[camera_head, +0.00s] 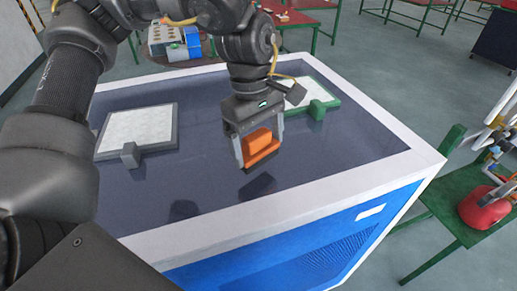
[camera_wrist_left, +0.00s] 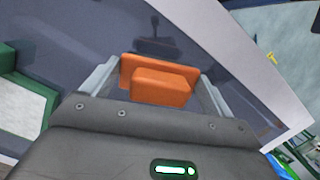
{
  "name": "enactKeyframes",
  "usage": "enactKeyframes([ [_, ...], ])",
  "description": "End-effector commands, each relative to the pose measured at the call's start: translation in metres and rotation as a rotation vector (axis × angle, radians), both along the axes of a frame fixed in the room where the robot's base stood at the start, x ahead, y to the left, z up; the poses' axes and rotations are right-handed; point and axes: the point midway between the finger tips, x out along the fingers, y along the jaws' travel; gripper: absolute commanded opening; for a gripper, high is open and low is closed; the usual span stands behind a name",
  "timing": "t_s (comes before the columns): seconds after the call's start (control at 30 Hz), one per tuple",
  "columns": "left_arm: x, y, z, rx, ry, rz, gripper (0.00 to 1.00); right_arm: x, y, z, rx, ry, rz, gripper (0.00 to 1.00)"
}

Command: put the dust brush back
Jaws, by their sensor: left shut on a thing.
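My left gripper (camera_head: 246,148) is above the dark top of the blue and white cabinet (camera_head: 330,165). It is shut on an orange block-like thing (camera_head: 260,147), which looks like the dust brush. In the left wrist view the orange dust brush (camera_wrist_left: 162,85) sits between the two fingers of the left gripper (camera_wrist_left: 155,80). A dark shadow or reflection lies below it on the surface, so it appears held above the top. My right gripper is not in view.
A grey-framed white panel (camera_head: 137,128) lies on the top at the left, and a green-framed one (camera_head: 313,92) at the back right. A green bench (camera_head: 452,212) with a red object (camera_head: 484,207) stands at the right. The top's front middle is clear.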

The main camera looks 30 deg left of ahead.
Motion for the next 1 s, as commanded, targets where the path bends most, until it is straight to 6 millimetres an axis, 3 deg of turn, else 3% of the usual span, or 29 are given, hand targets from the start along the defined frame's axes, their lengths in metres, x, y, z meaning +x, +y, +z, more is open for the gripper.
enactKeyframes([
  [0.17,0.004,0.004,-0.006,0.000,0.003,0.003,0.65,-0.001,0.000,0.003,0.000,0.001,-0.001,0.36],
  [0.4,0.006,0.005,-0.038,0.001,0.002,-0.001,0.65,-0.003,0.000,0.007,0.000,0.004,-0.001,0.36],
  [0.87,0.006,0.005,-0.046,0.000,0.000,0.000,0.65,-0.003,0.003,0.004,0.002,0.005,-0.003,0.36],
  [0.9,0.006,0.005,-0.044,0.000,0.000,0.000,0.92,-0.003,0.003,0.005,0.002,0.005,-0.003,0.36],
  [1.0,0.006,0.005,-0.044,0.000,0.000,0.000,1.00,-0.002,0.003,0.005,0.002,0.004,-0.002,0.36],
])
